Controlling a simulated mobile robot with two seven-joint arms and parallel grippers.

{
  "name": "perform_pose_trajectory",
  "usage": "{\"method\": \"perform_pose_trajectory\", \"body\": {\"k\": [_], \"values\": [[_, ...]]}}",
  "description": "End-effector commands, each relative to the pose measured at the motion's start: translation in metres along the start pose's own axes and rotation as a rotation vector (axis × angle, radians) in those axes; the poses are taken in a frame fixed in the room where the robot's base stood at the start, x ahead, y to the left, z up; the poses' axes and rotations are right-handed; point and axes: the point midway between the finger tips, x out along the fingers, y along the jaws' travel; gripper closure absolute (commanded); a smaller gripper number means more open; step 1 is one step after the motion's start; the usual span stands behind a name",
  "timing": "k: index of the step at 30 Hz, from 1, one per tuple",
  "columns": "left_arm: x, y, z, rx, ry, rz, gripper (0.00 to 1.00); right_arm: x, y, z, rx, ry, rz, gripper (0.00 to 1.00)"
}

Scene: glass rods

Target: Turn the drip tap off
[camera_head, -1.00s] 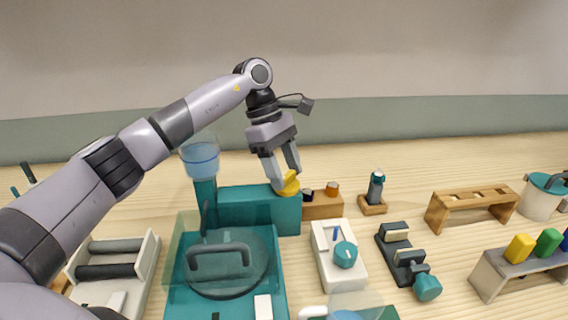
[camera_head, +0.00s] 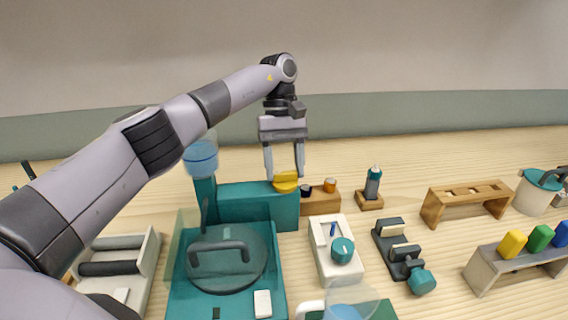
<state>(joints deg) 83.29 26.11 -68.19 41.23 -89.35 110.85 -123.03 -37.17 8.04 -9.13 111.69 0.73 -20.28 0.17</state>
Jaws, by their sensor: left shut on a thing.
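The yellow tap handle (camera_head: 286,183) sits on top of the teal machine's block (camera_head: 240,207), at its right end. My left gripper (camera_head: 285,174) comes down from above, its two fingers on either side of the handle, shut on it. A clear cup of blue liquid (camera_head: 201,158) stands on a teal column at the block's left end, partly behind my left arm. A clear round cover with a black handle (camera_head: 228,268) lies on the teal base in front. My right gripper is not in view.
A white box with a teal knob (camera_head: 342,250) stands right of the teal base. A wooden block with two caps (camera_head: 320,200) is close beside the tap. Wooden racks (camera_head: 467,197), a black clamp device (camera_head: 405,258) and a tray with black rollers (camera_head: 110,268) stand around.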

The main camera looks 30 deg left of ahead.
Motion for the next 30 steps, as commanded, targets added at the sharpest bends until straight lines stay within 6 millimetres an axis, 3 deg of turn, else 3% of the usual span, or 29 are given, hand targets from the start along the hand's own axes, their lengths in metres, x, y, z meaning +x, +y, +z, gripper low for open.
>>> {"method": "perform_pose_trajectory", "body": {"k": [20, 21, 23, 30], "values": [[-0.0014, 0.0008, 0.0001, 0.058, 0.004, -0.021, 0.74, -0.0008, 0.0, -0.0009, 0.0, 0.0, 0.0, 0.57], [-0.0014, 0.0008, 0.0001, 0.057, 0.004, -0.021, 0.34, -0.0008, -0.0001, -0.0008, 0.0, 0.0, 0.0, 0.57], [-0.0012, 0.0007, 0.0001, 0.057, 0.003, -0.021, 0.19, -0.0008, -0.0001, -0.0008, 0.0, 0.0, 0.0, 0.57], [-0.0005, 0.0005, -0.0001, 0.055, 0.002, -0.021, 0.19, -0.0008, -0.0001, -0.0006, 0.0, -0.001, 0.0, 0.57]]}}
